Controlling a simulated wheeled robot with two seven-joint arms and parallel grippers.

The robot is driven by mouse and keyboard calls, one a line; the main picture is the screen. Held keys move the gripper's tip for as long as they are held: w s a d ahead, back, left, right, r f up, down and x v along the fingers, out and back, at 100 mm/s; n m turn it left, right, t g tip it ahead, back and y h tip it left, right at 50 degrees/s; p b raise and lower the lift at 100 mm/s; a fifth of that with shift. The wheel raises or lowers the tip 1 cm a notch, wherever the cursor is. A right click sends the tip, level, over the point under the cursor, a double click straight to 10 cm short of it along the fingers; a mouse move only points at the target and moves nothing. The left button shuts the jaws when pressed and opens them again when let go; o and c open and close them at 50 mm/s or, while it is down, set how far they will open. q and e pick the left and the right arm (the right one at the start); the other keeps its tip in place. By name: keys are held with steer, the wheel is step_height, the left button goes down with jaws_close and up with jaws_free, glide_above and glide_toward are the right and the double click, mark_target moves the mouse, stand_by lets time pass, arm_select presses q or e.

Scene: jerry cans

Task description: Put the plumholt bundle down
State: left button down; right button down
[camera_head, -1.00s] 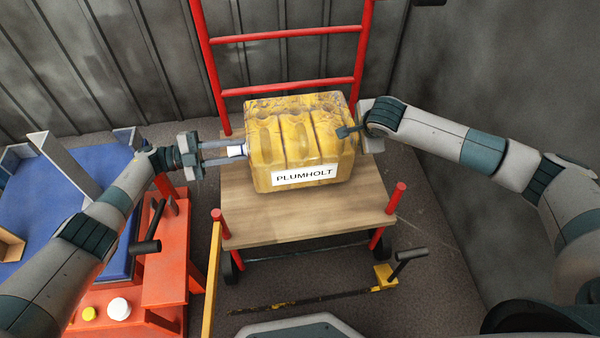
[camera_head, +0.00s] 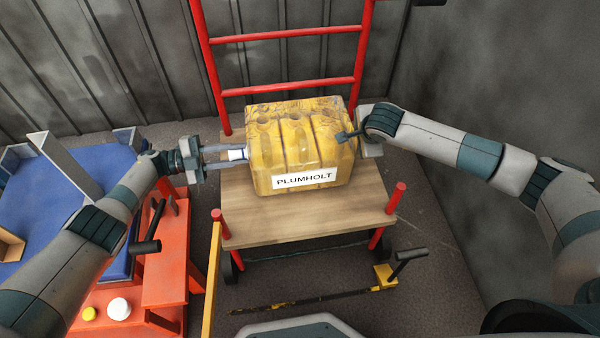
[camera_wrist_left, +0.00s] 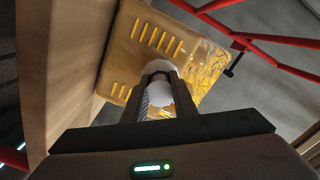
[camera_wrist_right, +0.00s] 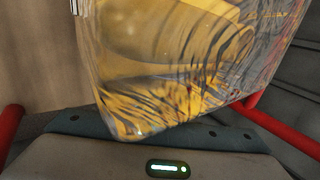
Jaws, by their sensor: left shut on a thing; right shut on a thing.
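The plumholt bundle (camera_head: 297,150) is a block of yellow cans in clear wrap with a white PLUMHOLT label. It is upright over the wooden deck of a red cart (camera_head: 300,225); I cannot tell whether its underside touches the deck. My left gripper (camera_head: 237,154) is shut on a white grip at the bundle's left side, seen also in the left wrist view (camera_wrist_left: 158,92). My right gripper (camera_head: 350,134) is shut on the bundle's right side. The wrapped bundle fills much of the right wrist view (camera_wrist_right: 180,65) and hides the right fingertips.
Red rails (camera_head: 290,90) rise behind the deck, and short red posts (camera_head: 396,197) stand at its front corners. A red bench (camera_head: 165,260) and a blue-floored tray (camera_head: 45,215) are at left. Bare deck lies in front of the bundle. A corrugated wall is behind.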

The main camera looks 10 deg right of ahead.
arm_select(q)
steer(key=shift+f, duration=0.1)
arm_select(e)
steer(key=shift+f, duration=0.1)
arm_select(q)
steer(key=c, duration=1.5)
jaws_free()
arm_select(e)
steer(key=c, duration=1.5)
jaws_free()
arm_select(q)
steer(key=shift+o, duration=0.2)
arm_select(e)
steer(key=shift+o, duration=0.2)
arm_select(q)
steer(key=shift+r, duration=0.2)
steer(key=shift+r, duration=4.75)
arm_select(e)
steer(key=shift+s, duration=0.1)
steer(key=v, duration=1.1)
steer(key=shift+s+r, duration=0.15)
steer(key=shift+r, duration=0.25)
